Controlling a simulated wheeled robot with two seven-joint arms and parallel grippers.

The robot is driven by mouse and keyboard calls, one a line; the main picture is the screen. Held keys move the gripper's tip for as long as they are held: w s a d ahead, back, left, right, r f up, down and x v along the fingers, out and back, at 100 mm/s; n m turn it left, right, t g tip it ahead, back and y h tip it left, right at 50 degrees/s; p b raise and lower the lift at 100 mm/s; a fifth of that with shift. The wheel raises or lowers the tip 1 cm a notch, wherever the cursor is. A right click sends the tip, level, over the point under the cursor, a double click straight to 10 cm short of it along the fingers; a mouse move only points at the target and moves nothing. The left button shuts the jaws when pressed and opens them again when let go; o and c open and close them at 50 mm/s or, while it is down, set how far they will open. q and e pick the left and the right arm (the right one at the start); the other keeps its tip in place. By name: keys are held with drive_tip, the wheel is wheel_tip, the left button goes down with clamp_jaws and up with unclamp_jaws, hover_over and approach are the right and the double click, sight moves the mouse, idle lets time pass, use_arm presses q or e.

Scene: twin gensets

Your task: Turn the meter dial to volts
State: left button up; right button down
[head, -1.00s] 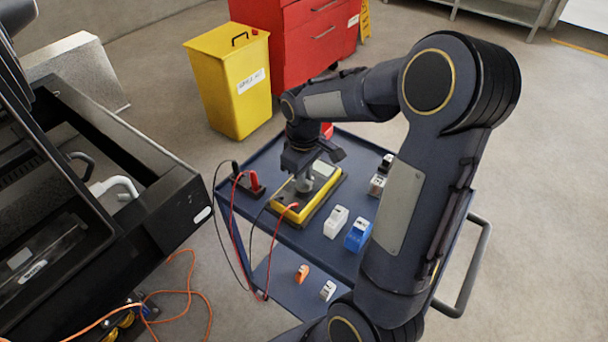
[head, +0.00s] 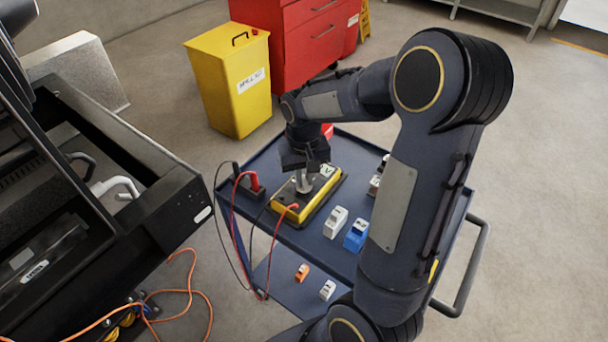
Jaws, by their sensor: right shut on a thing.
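The yellow meter (head: 325,187) lies on the top of the dark blue cart. Its dial is hidden under my right gripper (head: 305,183), which points down over the middle of the meter and is shut on the dial. Part of the pale face shows at the meter's far end, but I cannot read the dial's setting. A red lead and a black lead run from the meter's near end. The red probe (head: 255,181) stands in a dark holder to the left of the meter. My left gripper is not in view.
The cart (head: 330,262) also holds a white block (head: 335,222), a blue block (head: 356,235) and small parts on its lower shelf. The open black genset housing (head: 150,205) is at the left. A yellow bin (head: 228,95) and a red cabinet (head: 300,45) stand behind.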

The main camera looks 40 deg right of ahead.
sight(304, 180)
drive_tip(key=shift+m, duration=0.6)
drive_tip(key=c, duration=1.4)
unclamp_jaws()
drive_tip(key=shift+c, duration=0.2)
wheel_tip(304, 180, up, 8)
drive_tip(key=shift+f+p, duration=0.1)
drive_tip(key=shift+p, duration=0.3)
